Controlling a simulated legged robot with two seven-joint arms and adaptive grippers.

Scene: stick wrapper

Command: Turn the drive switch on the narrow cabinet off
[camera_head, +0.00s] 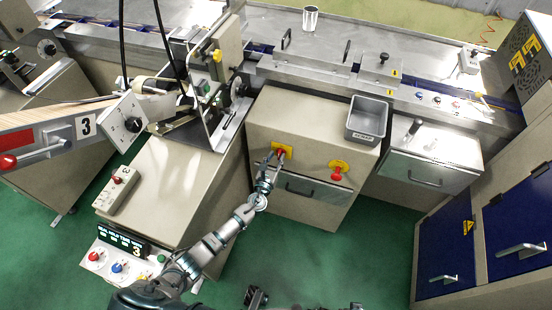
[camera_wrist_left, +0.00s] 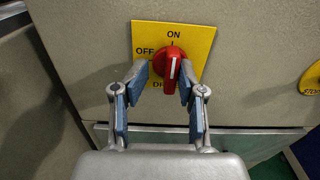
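The narrow beige cabinet (camera_head: 350,196) stands at the middle of the head view. Its drive switch is a red rotary knob (camera_wrist_left: 170,66) on a yellow plate (camera_wrist_left: 200,36) marked ON at the top and OFF at the left; the lower lettering is partly hidden. The knob's handle stands about vertical, in line with the ON tick. My left gripper (camera_wrist_left: 164,78) is open in front of the switch, one finger on each side of the knob's lower part. Contact with the knob cannot be told. In the head view the left gripper (camera_head: 267,168) largely overlaps the switch area.
A red stop button (camera_head: 337,174) on a yellow plate sits right of the switch. A drawer (camera_head: 310,188) lies just below. A grey bin (camera_head: 367,120) stands on the cabinet top. A console with a red knob (camera_head: 95,255) is at the lower left.

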